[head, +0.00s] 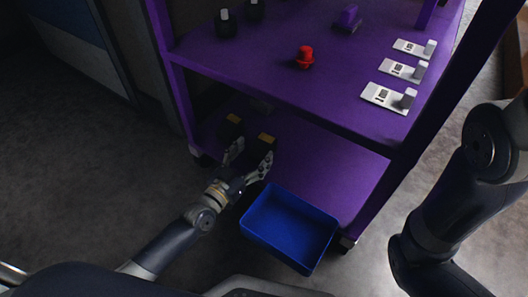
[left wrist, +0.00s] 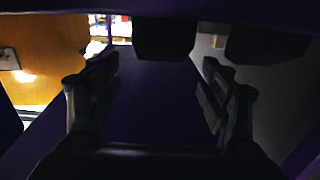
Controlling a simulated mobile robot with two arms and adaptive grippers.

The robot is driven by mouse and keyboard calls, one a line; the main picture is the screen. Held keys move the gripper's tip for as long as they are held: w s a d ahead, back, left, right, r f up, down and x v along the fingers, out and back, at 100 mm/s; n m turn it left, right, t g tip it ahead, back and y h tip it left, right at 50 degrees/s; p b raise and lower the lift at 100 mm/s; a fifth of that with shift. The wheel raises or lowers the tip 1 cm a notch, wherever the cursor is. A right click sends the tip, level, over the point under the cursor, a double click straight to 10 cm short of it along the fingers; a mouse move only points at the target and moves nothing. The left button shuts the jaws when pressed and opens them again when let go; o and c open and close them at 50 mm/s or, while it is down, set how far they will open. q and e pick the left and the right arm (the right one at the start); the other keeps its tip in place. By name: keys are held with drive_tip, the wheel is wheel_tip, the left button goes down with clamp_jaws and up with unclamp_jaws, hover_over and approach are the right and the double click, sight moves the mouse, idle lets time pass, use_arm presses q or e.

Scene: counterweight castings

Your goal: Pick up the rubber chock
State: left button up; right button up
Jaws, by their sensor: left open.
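Two dark blocks with yellow tops stand at the lower shelf of the purple cart. The nearer block (head: 257,147) and the farther block (head: 230,129) look alike, and I cannot tell for sure which is the rubber chock. My left gripper (head: 251,156) is open at the nearer block, its fingers spread towards it. In the left wrist view, a dark block (left wrist: 165,40) shows beyond and between the open fingers (left wrist: 157,82), apart from them. A second dark block (left wrist: 263,43) is to its right. My right gripper is out of view; only its arm shows.
A blue bin (head: 290,228), empty, is right of my left gripper. The lower shelf (head: 335,180) is clear on the right.

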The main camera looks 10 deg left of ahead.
sight(262, 145)
use_arm(q)
drive_tip(key=b+x, duration=0.2)
drive_tip(key=f+b+x, duration=0.1)
drive_tip(key=b+x, duration=0.1)
drive_tip(key=x, duration=0.1)
drive_tip(key=shift+w+d, duration=0.1)
drive_tip(key=shift+w, duration=0.25)
drive_tip(key=shift+r, duration=0.1)
drive_tip(key=c, duration=1.3)
